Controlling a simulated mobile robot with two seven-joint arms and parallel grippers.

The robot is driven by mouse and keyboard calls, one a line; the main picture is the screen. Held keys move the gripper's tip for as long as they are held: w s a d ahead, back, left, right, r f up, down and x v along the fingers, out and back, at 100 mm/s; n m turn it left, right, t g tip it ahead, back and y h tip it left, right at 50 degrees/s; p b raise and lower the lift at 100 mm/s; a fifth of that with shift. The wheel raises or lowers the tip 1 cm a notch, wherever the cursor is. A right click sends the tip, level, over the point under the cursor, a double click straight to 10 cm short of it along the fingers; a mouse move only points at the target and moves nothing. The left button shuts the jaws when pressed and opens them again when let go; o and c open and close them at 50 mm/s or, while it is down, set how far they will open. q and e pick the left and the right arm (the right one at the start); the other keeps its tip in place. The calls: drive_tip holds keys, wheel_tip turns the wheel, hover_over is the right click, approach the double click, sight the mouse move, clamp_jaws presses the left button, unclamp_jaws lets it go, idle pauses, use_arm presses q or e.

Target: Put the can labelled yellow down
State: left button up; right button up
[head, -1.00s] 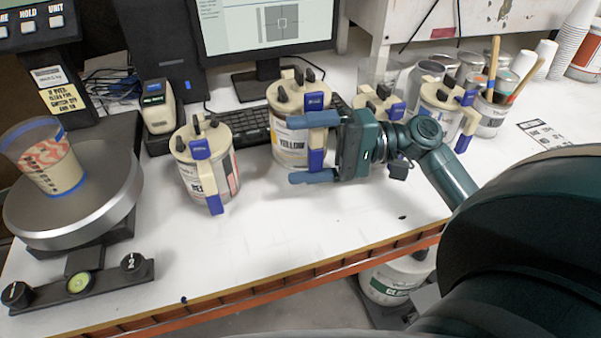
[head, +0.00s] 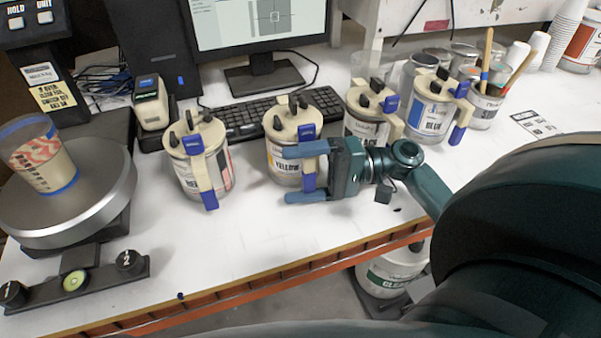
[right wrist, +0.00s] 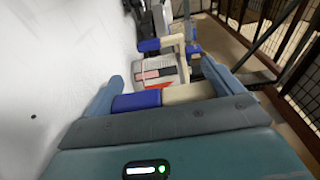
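The can labelled yellow (head: 283,163) is a pale can with a cream lid and a cream and blue handle, standing upright on or just over the counter, left of centre. I cannot tell whether its base touches. The right wrist view shows the cream and blue handle (right wrist: 165,97) spanning the space between the fingers (right wrist: 163,98). My left gripper is out of view.
The white counter (head: 240,235) is clear in front. A red-labelled can (head: 218,170) stands left, a black-labelled can (head: 367,128) and a blue-labelled can (head: 427,112) right. The keyboard (head: 250,112) lies behind. A round scale (head: 110,200) holds a cup (head: 45,158).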

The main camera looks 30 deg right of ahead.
drive_tip(key=shift+o, duration=0.9)
drive_tip(key=shift+r, duration=0.1)
drive_tip(key=b+v, duration=0.1)
drive_tip(key=v, duration=0.5)
drive_tip(key=shift+s+d, duration=0.1)
drive_tip(key=shift+d, duration=0.25)
drive_tip(key=shift+s+d+b, duration=0.2)
drive_tip(key=shift+d+b, duration=0.1)
drive_tip(key=shift+d, duration=0.05)
